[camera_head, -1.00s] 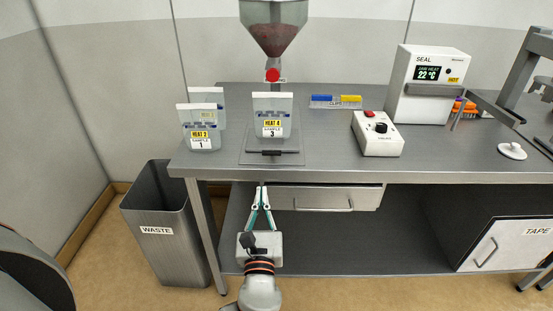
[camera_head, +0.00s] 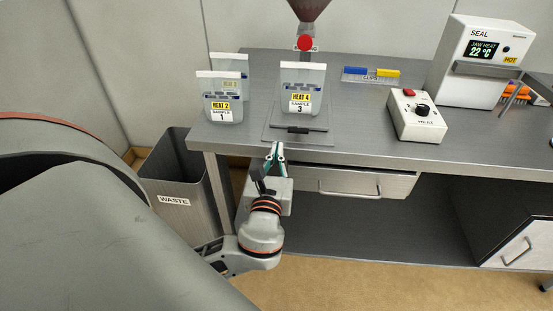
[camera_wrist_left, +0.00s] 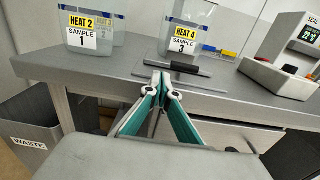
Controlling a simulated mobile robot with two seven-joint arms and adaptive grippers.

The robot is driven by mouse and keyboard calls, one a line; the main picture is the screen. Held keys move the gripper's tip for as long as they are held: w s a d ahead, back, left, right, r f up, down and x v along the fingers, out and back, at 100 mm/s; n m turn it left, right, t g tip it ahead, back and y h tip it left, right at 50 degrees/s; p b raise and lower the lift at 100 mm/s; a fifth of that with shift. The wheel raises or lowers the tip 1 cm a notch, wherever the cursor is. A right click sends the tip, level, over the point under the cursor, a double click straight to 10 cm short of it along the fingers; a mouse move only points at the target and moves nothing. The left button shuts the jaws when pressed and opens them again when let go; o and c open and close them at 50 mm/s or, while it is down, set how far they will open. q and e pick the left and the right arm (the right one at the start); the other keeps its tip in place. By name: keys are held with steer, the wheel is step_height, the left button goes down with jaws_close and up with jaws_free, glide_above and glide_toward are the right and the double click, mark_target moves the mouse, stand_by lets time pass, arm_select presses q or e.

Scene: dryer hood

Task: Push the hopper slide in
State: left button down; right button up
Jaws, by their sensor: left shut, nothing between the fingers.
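The hopper (camera_head: 309,8) is cut off at the top of the head view, with a round red knob (camera_head: 305,43) at its lower end. Below it a pouch labelled HEAT 4, SAMPLE 3 (camera_head: 301,90) stands on a flat grey plate with a black bar handle (camera_head: 299,129) at its front. The pouch (camera_wrist_left: 184,32) and the black handle (camera_wrist_left: 186,67) also show in the left wrist view. My left gripper (camera_head: 276,147) is shut and empty at the table's front edge, just in front of the plate. Its fingertips (camera_wrist_left: 163,80) meet in the wrist view. My right gripper is out of view.
Two more pouches stand left of the plate; the front one reads HEAT 2, SAMPLE 1 (camera_head: 222,99). A control box (camera_head: 416,117), a clip tray (camera_head: 371,75) and a sealer (camera_head: 479,55) are to the right. A waste bin (camera_head: 176,180) and a drawer (camera_head: 352,182) are below.

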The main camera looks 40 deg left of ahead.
mark_target(282, 122)
arm_select(q)
steer(key=x, duration=0.8)
steer(key=shift+w, duration=0.1)
steer(key=p+x, duration=0.1)
steer(key=x, duration=0.3)
steer(key=shift+w+r, duration=0.1)
steer(key=shift+r, duration=0.05)
steer(key=shift+w+a, duration=0.15)
steer(key=shift+w, duration=0.1)
